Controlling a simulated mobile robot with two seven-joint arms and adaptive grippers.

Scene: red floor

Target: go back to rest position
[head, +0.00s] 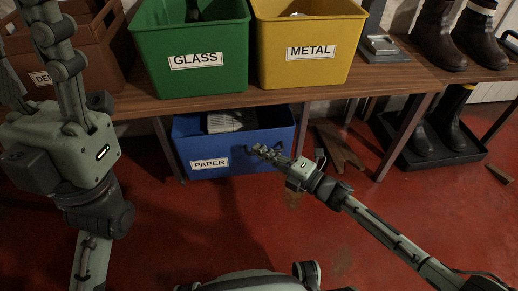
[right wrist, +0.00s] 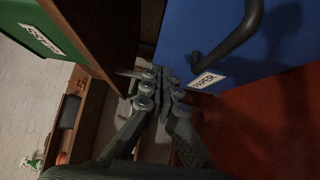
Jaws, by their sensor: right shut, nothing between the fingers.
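My right gripper (head: 262,150) is shut and empty in front of the blue PAPER bin (head: 232,165), which stands under the table. In the right wrist view, its closed fingers (right wrist: 163,78) are near the bin's blue wall (right wrist: 215,35) and dark handle. I cannot tell whether they touch it. My left gripper (head: 60,60) is raised at the left of the head view, in front of a brown bin. Its fingers run up to the top edge of the picture, and whether they are open or shut does not show.
A green GLASS bin (head: 192,45) and a yellow METAL bin (head: 307,45) stand on the wooden table (head: 285,95). A brown bin (head: 95,45) is at the left. Boots (head: 437,35) stand at the right, some on a black tray (head: 432,155). The red floor in front is mostly clear.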

